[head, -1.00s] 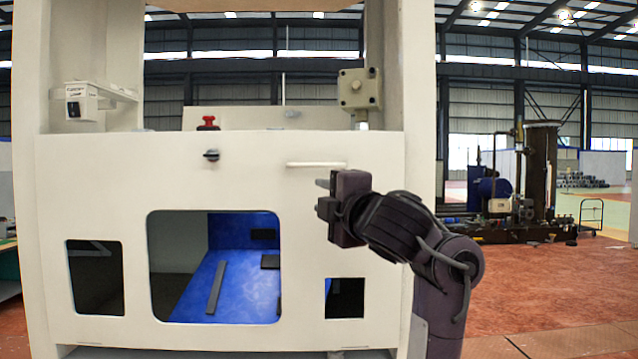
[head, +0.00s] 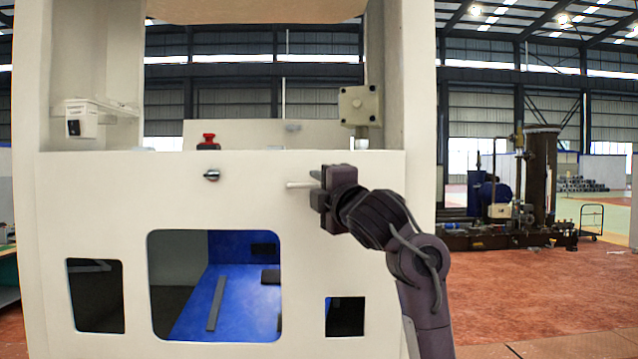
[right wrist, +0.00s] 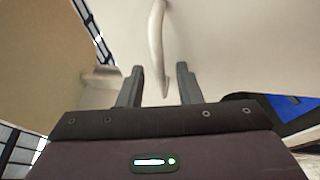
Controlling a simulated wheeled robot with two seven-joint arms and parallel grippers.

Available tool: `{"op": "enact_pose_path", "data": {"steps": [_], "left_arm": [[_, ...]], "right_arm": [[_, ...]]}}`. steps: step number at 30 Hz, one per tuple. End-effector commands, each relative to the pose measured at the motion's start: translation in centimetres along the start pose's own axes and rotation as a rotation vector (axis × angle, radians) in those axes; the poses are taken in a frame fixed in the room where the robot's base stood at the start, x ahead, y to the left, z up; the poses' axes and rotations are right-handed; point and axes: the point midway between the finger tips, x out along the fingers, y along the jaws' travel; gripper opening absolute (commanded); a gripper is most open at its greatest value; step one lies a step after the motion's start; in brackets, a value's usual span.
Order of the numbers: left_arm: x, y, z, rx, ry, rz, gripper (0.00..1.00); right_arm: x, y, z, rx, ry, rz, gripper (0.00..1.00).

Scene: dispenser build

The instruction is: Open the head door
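The head door (head: 110,215) is the large white front panel of the machine, with a big window and two small ones cut in it. Its pale bar handle (head: 301,185) is fixed near the upper right, and a dark round knob (head: 211,175) sits to the left of it. My right gripper (head: 318,186) is at the right end of the handle. In the right wrist view the two fingers (right wrist: 158,88) are apart, and the handle (right wrist: 157,45) reaches down between them without visible contact. The left gripper is out of view.
A red button (head: 208,142) stands above the panel's top edge. A grey box (head: 358,105) on a post is at upper right, and a small white bracket box (head: 82,118) is at left. Machinery (head: 515,190) stands far back on the right, beyond open red floor.

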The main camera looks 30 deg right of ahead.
Motion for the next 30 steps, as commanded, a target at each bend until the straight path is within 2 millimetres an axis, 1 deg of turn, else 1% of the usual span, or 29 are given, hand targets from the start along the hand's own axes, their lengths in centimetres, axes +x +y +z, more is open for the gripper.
{"op": "enact_pose_path", "data": {"steps": [7,8,12,15,24,30], "left_arm": [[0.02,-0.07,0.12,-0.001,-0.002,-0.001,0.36],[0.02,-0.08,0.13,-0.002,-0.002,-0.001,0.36],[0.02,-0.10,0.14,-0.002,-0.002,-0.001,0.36],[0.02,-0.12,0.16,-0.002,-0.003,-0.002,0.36],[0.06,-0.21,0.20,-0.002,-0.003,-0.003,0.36],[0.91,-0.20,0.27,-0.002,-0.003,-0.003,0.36]], "right_arm": [[0.07,-0.06,0.01,0.000,0.000,0.000,0.32],[0.07,-0.06,0.01,0.000,0.000,0.000,0.29],[0.06,-0.05,0.01,0.001,0.000,0.000,0.11],[0.06,-0.06,0.00,0.001,0.000,0.000,0.00],[0.06,-0.12,-0.03,0.000,0.000,0.000,0.00],[-0.19,-0.44,-0.10,-0.007,0.000,0.015,0.00]]}}
